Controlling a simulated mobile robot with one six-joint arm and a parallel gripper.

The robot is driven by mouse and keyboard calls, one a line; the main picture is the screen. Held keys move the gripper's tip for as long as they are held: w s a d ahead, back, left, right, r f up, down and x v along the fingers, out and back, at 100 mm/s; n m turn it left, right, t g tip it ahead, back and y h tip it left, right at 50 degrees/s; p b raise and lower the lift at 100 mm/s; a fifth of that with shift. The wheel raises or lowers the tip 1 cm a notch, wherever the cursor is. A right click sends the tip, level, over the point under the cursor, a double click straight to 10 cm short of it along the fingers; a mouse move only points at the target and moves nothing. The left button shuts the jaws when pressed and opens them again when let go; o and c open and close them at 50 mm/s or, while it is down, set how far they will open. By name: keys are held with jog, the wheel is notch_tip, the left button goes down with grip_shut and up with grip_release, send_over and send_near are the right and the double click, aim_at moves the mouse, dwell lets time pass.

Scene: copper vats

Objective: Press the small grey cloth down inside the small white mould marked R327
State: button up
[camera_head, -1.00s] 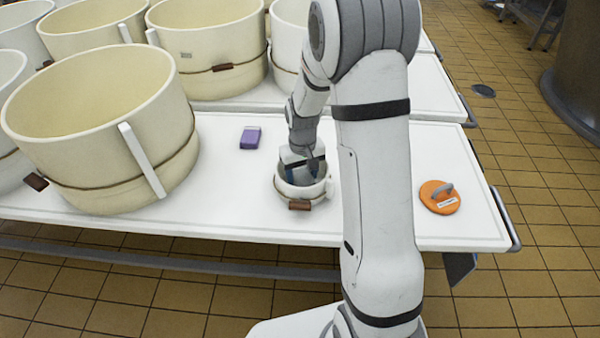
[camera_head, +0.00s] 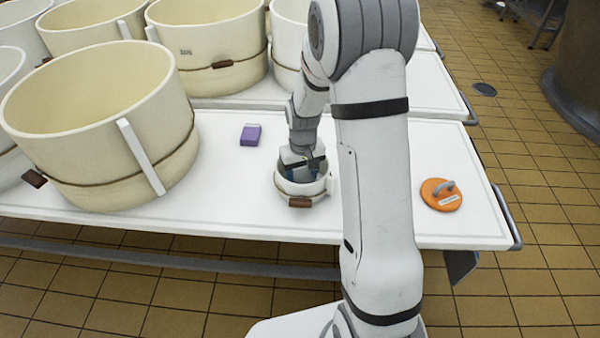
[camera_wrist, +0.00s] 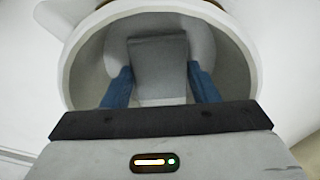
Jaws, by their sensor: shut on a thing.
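The small white mould (camera_head: 301,190) stands upright on the white table, with a brown tag on its front; no R327 marking is readable. My gripper (camera_head: 303,172) points down, its fingers inside the mould's rim. In the wrist view, the mould's round wall (camera_wrist: 78,75) surrounds the two blue fingers. Between them is a grey, flat-faced piece, the grey cloth (camera_wrist: 158,62), which my gripper is shut on. The cloth cannot be made out in the head view. Its lower end and any contact with the mould's floor are unclear.
A purple block (camera_head: 250,135) lies behind and left of the mould. A large cream vat (camera_head: 100,130) stands at the left, with more vats behind. An orange disc with a grey handle (camera_head: 441,195) lies to the right, near the table's right edge.

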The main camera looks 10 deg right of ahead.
jog(key=shift+s+f, duration=0.1)
jog(key=shift+f, duration=0.3)
dwell(1.2)
jog(key=o, duration=1.1)
jog(key=shift+c, duration=0.2)
jog(key=shift+r, duration=0.1)
notch_tip(320, 180, up, 8)
jog(key=shift+f+p, duration=0.1)
jog(key=shift+p, duration=1)
jog(key=s+r+t+p, duration=0.1)
jog(key=s+r+p, duration=0.6)
jog(key=r, duration=0.5)
jog(key=s+r+p, duration=0.7)
jog(key=r, duration=0.5)
jog(key=s+r+m+t+p, duration=0.1)
jog(key=s+r+p, duration=0.6)
jog(key=r, duration=0.5)
jog(key=shift+a+r+t, duration=0.15)
jog(key=shift+a+t, duration=0.1)
jog(key=shift+t, duration=0.05)
